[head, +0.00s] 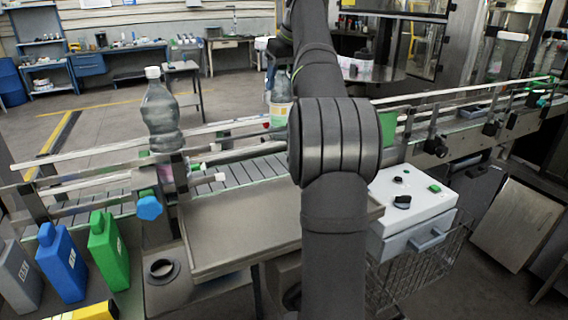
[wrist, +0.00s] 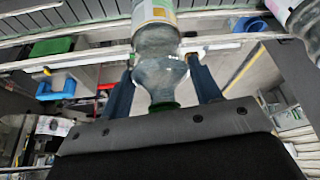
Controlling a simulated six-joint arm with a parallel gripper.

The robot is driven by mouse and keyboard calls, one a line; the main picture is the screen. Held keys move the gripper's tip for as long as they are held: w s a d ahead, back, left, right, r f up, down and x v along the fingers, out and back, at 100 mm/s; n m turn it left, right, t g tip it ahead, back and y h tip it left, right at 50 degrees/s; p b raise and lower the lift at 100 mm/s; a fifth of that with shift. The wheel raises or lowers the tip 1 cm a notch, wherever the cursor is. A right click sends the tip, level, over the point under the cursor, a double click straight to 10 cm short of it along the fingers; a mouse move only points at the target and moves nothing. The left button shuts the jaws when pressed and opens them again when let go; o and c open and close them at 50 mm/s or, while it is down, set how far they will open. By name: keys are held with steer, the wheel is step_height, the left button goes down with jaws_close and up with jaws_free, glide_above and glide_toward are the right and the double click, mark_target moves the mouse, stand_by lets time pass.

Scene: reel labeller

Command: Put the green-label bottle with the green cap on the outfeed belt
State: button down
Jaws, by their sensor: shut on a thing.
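A clear bottle with a green cap (wrist: 165,106) is between the two fingers of my gripper (wrist: 161,62) in the wrist view. The gripper is shut on it near the shoulder. Its pale label (wrist: 155,12) shows a yellow-orange patch there. In the head view the bottle (head: 281,88) is partly hidden behind my arm; its label shows white with a green band. My gripper is hidden behind my arm there. The slatted conveyor belt (head: 240,172) runs behind the metal tray, between rails. I cannot tell whether the held bottle touches anything below.
Another clear bottle with a white cap (head: 160,106) stands upright at the left by the rails. A metal tray (head: 235,235) lies in front of the belt. A white control box (head: 412,207) is at the right. Grey, blue and green jugs (head: 108,250) stand front left.

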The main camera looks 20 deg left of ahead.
mark_target(285, 110)
steer(key=shift+w+a+f, duration=0.1)
steer(key=shift+w+f, duration=0.25)
steer(key=shift+w, duration=0.25)
steer(key=shift+w+a+f, duration=0.1)
steer(key=shift+w+f, duration=0.25)
steer(key=shift+w, duration=0.2)
steer(key=shift+f, duration=4.1)
steer(key=shift+c, duration=2.3)
jaws_free()
steer(key=v, duration=1.2)
